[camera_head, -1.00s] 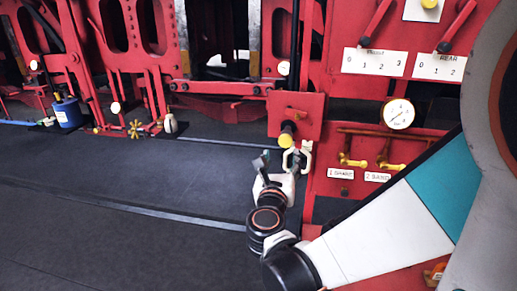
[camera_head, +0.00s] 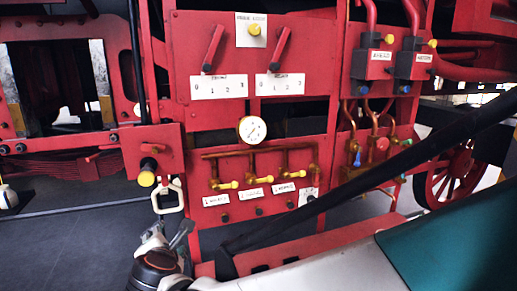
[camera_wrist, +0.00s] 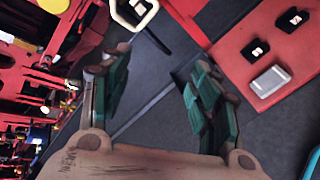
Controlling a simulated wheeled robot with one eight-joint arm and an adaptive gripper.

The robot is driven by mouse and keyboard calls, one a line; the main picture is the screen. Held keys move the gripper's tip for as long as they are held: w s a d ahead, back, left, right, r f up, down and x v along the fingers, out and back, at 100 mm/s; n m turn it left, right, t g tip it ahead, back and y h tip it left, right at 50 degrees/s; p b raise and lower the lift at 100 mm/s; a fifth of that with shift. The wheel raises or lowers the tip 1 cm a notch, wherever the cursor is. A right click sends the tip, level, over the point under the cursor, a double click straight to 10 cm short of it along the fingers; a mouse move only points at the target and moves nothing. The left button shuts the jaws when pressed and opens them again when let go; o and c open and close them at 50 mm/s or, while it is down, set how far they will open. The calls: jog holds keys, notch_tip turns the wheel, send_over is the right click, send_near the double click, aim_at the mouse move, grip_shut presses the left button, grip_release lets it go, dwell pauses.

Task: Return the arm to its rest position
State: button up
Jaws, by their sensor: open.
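My gripper (camera_head: 166,236) is at the lower left of the head view, just below a white loop handle (camera_head: 168,197). In the wrist view my gripper (camera_wrist: 155,88) has its two green-padded fingers spread wide with nothing between them. The white loop handle (camera_wrist: 133,12) also shows there at the top edge, beyond the fingertips. My arm runs across the lower right of the head view, stretched toward the red panel (camera_head: 255,145).
A red box with a yellow knob (camera_head: 147,178) is above the handle. The panel bears levers, a gauge (camera_head: 252,130) and yellow valves (camera_head: 228,185). A red ledge (camera_head: 300,245) runs along its foot. Dark floor (camera_head: 85,245) lies clear at the left.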

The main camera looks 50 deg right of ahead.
jog(key=s+a+f+m+g+y+b, duration=0.3)
jog(key=s+a+f+m+y+b, duration=0.4)
jog(key=m, duration=1)
jog(key=s+a+f, duration=0.3)
jog(key=s+a, duration=0.1)
jog(key=shift+s+f+y, duration=0.3)
jog(key=shift+s+f, duration=0.1)
jog(key=shift+c, duration=0.2)
